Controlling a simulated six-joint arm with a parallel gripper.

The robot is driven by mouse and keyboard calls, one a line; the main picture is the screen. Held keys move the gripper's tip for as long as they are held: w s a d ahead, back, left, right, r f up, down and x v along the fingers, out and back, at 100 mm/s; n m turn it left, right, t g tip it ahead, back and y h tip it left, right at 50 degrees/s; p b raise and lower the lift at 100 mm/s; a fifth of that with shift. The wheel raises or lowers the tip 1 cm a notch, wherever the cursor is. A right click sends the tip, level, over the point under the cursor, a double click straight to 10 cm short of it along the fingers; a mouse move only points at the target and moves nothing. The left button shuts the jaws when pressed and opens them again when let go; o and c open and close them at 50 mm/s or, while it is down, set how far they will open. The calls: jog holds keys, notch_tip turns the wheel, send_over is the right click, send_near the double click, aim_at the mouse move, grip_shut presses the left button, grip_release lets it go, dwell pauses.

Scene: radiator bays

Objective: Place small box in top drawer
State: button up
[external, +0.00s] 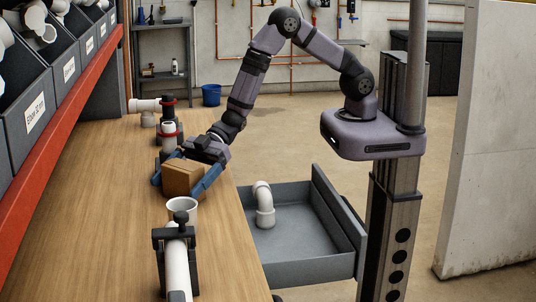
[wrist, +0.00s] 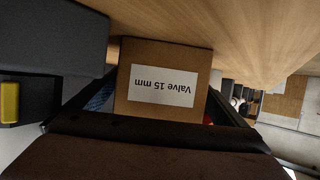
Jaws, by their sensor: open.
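The small box (external: 181,178) is brown cardboard and sits on the wooden workbench. In the wrist view the small box (wrist: 163,62) fills the middle, and its white label reads "Valve 15 mm" upside down. My gripper (external: 176,190) is open, with one blue finger on each side of the box. I cannot tell whether either finger touches it. The grey top drawer (external: 290,264) is pulled open to the right of the bench. A white pipe elbow (external: 264,205) is in its far left part, and the rest of its floor is bare.
A white pipe in a dark clamp (external: 177,268) stands on the bench in front of the box. White pipe fittings (external: 167,130) with red and black rings stand behind it. Grey bins (external: 30,112) on a red rail line the left. A purple-grey post stands beyond the drawer.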

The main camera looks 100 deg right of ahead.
jog(key=b+v, duration=0.1)
jog(key=v, duration=0.9)
jog(key=shift+a, duration=0.1)
jog(key=c, duration=0.7)
jog(key=shift+r, duration=0.1)
